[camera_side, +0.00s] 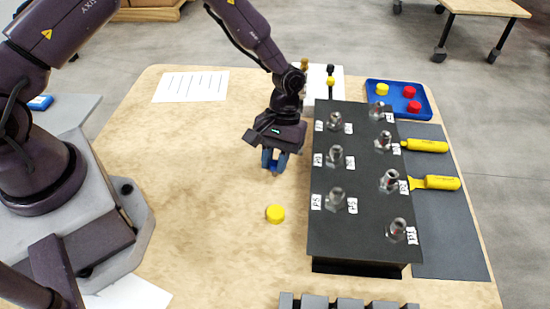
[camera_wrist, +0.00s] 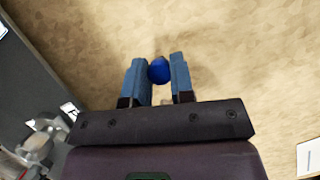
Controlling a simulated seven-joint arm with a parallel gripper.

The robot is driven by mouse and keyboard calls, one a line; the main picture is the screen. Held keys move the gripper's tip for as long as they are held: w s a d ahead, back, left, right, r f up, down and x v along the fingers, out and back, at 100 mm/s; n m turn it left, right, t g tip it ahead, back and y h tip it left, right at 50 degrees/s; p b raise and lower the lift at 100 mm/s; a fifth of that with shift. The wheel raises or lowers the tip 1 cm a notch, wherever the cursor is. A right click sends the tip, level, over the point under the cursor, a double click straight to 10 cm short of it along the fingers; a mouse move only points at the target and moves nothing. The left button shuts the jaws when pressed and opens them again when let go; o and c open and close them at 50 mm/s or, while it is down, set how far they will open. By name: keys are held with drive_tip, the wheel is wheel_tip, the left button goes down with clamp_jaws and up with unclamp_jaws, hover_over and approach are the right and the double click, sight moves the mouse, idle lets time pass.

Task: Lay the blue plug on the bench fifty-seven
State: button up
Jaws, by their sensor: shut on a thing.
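The blue plug (camera_wrist: 159,71) is a small round blue piece between the two blue fingers of my gripper (camera_wrist: 156,80) in the wrist view. In the side view my gripper (camera_side: 274,163) points down over the wooden bench (camera_side: 190,190), left of the black panel. Its fingers are shut on the plug, which is hard to tell from the blue fingers in that view. I cannot tell whether the plug touches the bench or hangs just above it.
A yellow cap (camera_side: 275,213) lies on the bench just in front of my gripper. The black panel (camera_side: 335,235) with several metal fittings stands to the right. A blue tray (camera_side: 426,101) holds yellow and red caps. Two yellow-handled tools (camera_side: 435,183) lie at right.

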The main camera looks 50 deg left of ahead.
drive_tip(key=shift+f, duration=0.1)
drive_tip(key=o, duration=0.9)
